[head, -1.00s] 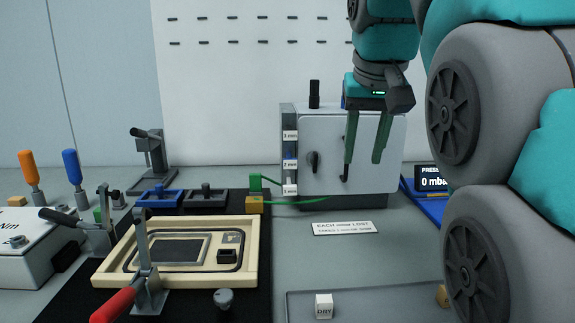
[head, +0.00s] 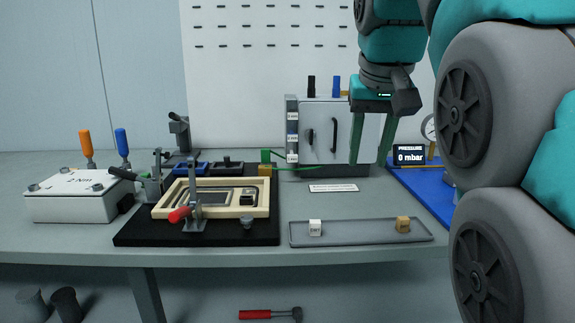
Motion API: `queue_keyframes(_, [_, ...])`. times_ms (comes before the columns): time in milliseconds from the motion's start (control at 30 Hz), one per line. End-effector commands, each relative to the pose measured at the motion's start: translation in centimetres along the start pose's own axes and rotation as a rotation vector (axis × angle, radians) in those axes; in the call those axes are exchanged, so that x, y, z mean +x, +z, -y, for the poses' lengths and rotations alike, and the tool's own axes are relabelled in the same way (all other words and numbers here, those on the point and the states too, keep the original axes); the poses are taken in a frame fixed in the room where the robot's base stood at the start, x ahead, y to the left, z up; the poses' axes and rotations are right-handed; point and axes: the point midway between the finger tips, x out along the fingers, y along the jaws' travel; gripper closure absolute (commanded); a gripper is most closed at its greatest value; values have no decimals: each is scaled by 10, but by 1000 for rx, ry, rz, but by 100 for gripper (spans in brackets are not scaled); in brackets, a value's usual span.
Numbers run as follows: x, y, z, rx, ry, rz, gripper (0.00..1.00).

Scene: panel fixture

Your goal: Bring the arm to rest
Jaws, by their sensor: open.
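My gripper (head: 372,150) hangs from my arm on the right side of the head view, its two dark green fingers pointing down. The fingers are apart and nothing is between them. In the picture it overlaps the right part of the grey cabinet (head: 322,150) with dark handles; whether it touches the cabinet cannot be told. My arm's large grey and teal links fill the right side and hide part of the table there.
A cream panel frame (head: 160,212) with toggle clamps lies on a black mat (head: 140,236). A grey tray (head: 360,237) holds a white cube (head: 315,227) and a tan cube (head: 403,224). A white box (head: 70,207) stands left. A red-handled hammer (head: 270,314) lies below the table.

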Motion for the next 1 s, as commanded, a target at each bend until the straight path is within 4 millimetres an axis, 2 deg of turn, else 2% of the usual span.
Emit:
queue_keyframes(367, [23,21,-6,11,-3,52,58])
queue_keyframes(567, [47,44,-12,19,-4,104,58])
queue_keyframes(667, [62,62,-16,23,-5,133,58])
queue_keyframes(767, [84,88,-21,25,-7,184,58])
queue_keyframes(1000, [135,163,-29,18,-7,292,58])
